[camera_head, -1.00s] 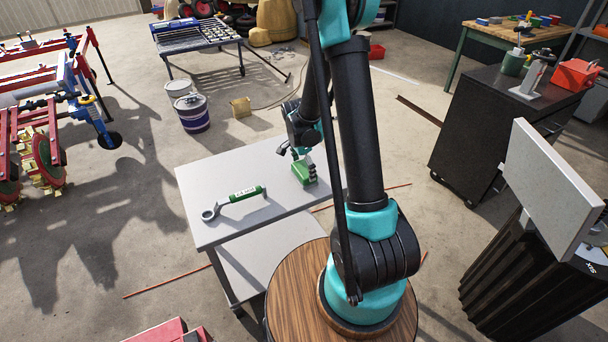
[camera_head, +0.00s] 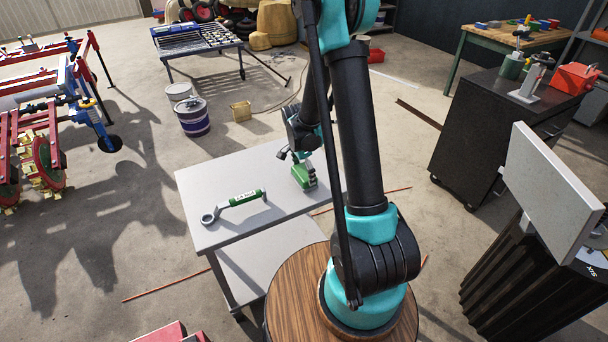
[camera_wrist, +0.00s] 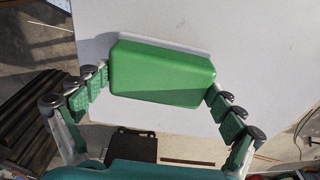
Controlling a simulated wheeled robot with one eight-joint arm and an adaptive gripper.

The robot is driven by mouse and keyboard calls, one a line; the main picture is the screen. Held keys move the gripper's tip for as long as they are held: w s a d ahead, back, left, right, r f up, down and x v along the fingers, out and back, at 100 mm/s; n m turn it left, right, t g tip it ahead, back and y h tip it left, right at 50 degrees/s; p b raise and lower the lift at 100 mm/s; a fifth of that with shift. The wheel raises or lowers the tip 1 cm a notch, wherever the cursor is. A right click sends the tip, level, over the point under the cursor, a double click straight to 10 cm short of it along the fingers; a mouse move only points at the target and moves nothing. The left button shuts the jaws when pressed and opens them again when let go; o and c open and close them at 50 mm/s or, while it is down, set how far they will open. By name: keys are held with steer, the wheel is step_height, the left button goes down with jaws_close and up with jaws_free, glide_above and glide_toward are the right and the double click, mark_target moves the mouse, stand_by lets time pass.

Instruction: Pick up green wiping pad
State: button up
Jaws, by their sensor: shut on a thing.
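The green wiping pad (camera_head: 304,178) is at the right part of the light grey table (camera_head: 215,180), partly hidden by my gripper and arm in the head view. In the wrist view the pad (camera_wrist: 160,74) lies crosswise between the two fingers, over the pale tabletop. My gripper (camera_wrist: 159,83) is shut on it, with a green-padded finger touching each short end. It also shows in the head view (camera_head: 303,164), pointing down at the pad. I cannot tell whether the pad touches the table.
A green-and-grey wrench-like tool (camera_head: 236,201) lies on the table left of the pad. A black cabinet (camera_head: 490,130) stands to the right. Buckets (camera_head: 193,117) and a small yellow box (camera_head: 240,111) are on the floor behind. The table's left part is mostly clear.

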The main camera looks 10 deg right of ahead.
mark_target(304, 172)
step_height(304, 172, up, 20)
steer(key=shift+f, duration=0.15)
stand_by(0.3)
